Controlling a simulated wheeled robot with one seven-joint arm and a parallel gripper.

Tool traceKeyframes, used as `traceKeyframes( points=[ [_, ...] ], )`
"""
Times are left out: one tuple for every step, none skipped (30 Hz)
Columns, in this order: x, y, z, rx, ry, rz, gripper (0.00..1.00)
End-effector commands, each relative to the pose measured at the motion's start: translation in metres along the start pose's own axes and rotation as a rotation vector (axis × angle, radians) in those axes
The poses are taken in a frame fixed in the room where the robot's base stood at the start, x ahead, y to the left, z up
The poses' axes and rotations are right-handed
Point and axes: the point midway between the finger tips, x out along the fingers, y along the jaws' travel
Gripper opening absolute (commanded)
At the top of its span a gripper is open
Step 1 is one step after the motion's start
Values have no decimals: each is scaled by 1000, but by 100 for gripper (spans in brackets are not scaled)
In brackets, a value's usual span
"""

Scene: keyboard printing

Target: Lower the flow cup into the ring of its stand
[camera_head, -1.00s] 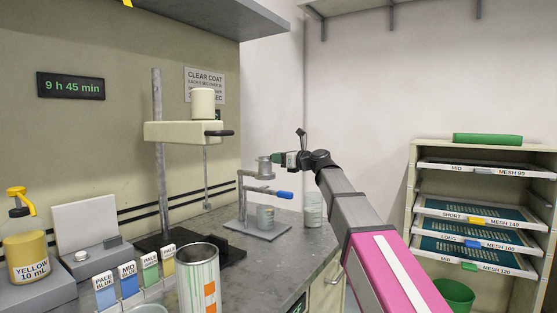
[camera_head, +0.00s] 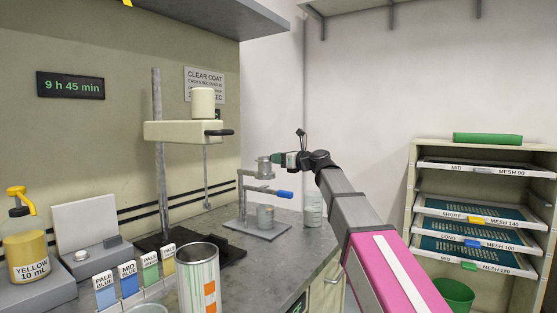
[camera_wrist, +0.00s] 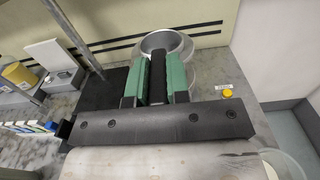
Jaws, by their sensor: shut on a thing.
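The flow cup (camera_head: 264,166) is a small grey metal cup, upright at the upper arm of its stand (camera_head: 242,205). The cup's open rim (camera_wrist: 166,40) shows beyond the fingertips in the wrist view. My gripper (camera_head: 279,159) comes from the right and is shut on the cup's dark handle, which shows between the green fingers (camera_wrist: 157,78). The ring is mostly hidden by the cup, so I cannot tell whether the cup is seated in it or just above. A blue-ended lever (camera_head: 284,195) sticks out lower on the stand.
A mixer (camera_head: 180,132) on a post is to the left. A striped can (camera_head: 198,280) stands in front. A screen rack (camera_head: 480,205) is at the right.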

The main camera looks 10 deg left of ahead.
Motion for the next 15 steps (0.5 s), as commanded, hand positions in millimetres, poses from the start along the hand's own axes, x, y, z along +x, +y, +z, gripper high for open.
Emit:
traceKeyframes(
  points=[
    [0, 0, -1, 0, 0, 0, 0],
    [0, 0, -2, 0, 0, 0, 0],
    [0, 0, -3, 1, 0, 0, 0],
    [0, 0, -4, 1, 0, 0, 0],
    [0, 0, -5, 1, 0, 0, 0],
    [0, 0, -6, 1, 0, 0, 0],
    [0, 0, -7, 1, 0, 0, 0],
    [0, 0, -8, 1, 0, 0, 0],
    [0, 0, -9, 1, 0, 0, 0],
    [0, 0, -10, 1, 0, 0, 0],
    [0, 0, -11, 1, 0, 0, 0],
    [0, 0, -12, 1, 0, 0, 0],
    [0, 0, -13, 1, 0, 0, 0],
    [0, 0, -14, 1, 0, 0, 0],
    [0, 0, -15, 1, 0, 0, 0]
  ],
)
